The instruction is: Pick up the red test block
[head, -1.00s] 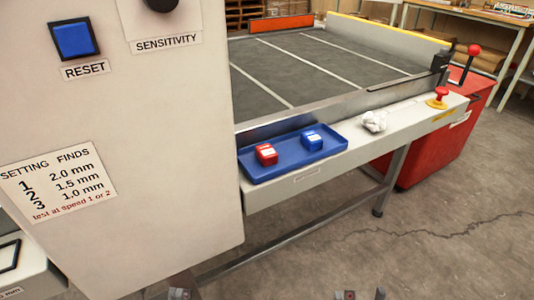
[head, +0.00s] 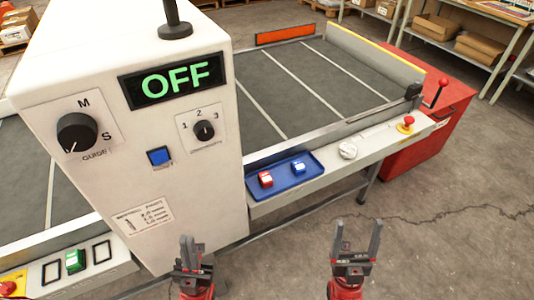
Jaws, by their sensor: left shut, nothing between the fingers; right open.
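The red test block (head: 265,179) lies in the left part of a shallow blue tray (head: 283,186) on the conveyor's front ledge. A blue block (head: 299,168) lies to its right in the same tray. My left gripper (head: 186,243) is shut and empty at the bottom, in front of the white machine cabinet. My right gripper (head: 357,226) is open and empty, its two fingers pointing up, below and to the right of the tray. Both grippers are apart from the blocks.
The white cabinet (head: 200,80) shows a green OFF display (head: 173,80) and stands left of the tray. Floor at the right is clear.

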